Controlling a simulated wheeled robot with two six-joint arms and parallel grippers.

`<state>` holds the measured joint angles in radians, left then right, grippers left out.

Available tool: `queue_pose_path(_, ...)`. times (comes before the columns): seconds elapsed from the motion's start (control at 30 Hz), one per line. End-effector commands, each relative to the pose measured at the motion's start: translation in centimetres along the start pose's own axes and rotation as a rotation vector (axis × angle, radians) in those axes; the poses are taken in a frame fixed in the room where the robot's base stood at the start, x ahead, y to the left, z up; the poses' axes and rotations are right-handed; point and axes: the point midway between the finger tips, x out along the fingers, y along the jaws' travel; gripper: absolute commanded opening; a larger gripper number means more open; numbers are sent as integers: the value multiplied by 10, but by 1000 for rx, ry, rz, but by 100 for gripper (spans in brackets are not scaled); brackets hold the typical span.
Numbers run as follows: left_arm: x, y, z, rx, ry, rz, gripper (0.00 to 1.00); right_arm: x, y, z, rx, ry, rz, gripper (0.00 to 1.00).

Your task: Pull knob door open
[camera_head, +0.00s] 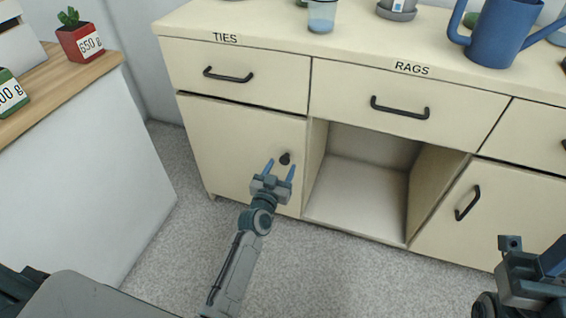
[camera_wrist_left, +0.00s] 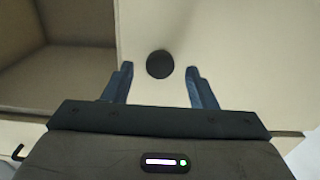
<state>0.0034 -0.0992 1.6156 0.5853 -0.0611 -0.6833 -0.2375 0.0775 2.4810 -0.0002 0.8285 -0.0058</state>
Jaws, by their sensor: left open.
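The cream knob door (camera_head: 225,150) is under the drawer marked TIES and looks shut. Its round black knob (camera_head: 285,158) sits near the door's right edge. My left gripper (camera_head: 280,170) is open with blue fingers pointing at the knob. In the left wrist view the knob (camera_wrist_left: 160,64) lies between and just beyond the fingertips (camera_wrist_left: 159,72); I see no contact. My right gripper (camera_head: 545,265) is at the lower right, partly cut off by the frame, and its jaws cannot be made out.
An open cubby (camera_head: 365,185) is right of the door. A second door with a bar handle (camera_head: 468,203) is farther right. A blue watering can (camera_head: 495,35) stands on the cabinet top. A white counter (camera_head: 90,170) stands at left. The grey floor before the door is clear except for my arm.

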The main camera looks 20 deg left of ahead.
Motion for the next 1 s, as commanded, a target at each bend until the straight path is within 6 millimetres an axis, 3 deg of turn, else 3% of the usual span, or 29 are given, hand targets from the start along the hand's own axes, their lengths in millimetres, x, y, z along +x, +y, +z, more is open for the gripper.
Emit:
queue_pose_path(0.2,20,0,0,2,0,0,52,0,0,0,0,-2,-1,36)
queue_pose_path(0.5,22,0,1,1,-1,0,52,0,0,0,0,-2,-1,36)
queue_pose_path(0.77,22,0,1,1,-1,0,3,0,0,0,0,-3,0,36)
queue_pose_path(1.0,22,-2,2,1,0,4,0,-4,0,1,0,-5,0,36)
